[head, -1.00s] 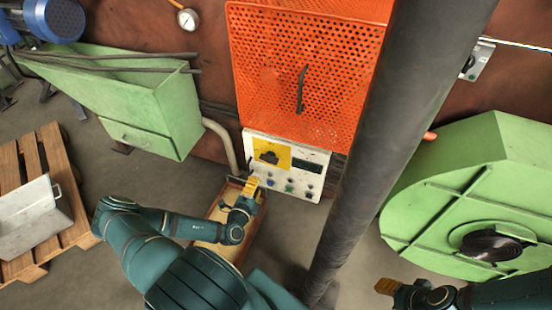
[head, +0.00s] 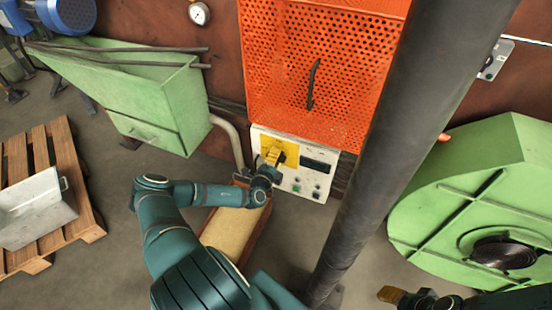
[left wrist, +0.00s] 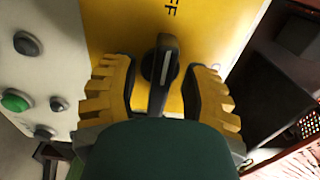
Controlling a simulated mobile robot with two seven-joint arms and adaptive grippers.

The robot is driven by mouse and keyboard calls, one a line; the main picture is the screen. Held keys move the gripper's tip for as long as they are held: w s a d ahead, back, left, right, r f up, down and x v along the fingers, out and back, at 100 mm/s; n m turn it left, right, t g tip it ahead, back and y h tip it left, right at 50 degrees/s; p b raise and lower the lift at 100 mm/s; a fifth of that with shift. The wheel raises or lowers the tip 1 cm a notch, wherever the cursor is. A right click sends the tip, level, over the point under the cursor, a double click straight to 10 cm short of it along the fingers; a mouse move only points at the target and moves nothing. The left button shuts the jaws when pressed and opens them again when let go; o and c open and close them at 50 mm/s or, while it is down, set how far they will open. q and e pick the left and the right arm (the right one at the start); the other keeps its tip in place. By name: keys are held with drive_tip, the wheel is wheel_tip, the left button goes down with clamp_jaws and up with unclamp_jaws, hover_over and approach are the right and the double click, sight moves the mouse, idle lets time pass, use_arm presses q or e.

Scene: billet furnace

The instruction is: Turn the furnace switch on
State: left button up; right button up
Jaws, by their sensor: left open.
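The furnace switch (left wrist: 160,70) is a black rotary knob with a pale line, on a yellow plate (left wrist: 205,22) lettered "FF" at its visible end. In the left wrist view my left gripper (left wrist: 162,88) is open, with one yellow finger on each side of the knob and a gap on both sides. In the head view the left gripper (head: 275,157) is at the yellow plate of the white control panel (head: 310,179) and hides the knob. My right gripper (head: 391,294) shows only partly at the bottom right, away from the panel; its jaws are unclear.
Several push buttons, one green (left wrist: 15,102), sit beside the yellow plate. An orange perforated guard (head: 320,60) is above the panel. A dark column (head: 385,140) stands to its right, and a green round housing (head: 440,200) beyond. A wooden pallet (head: 85,225) lies at left.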

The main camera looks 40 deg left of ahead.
use_arm(q)
clamp_jaws()
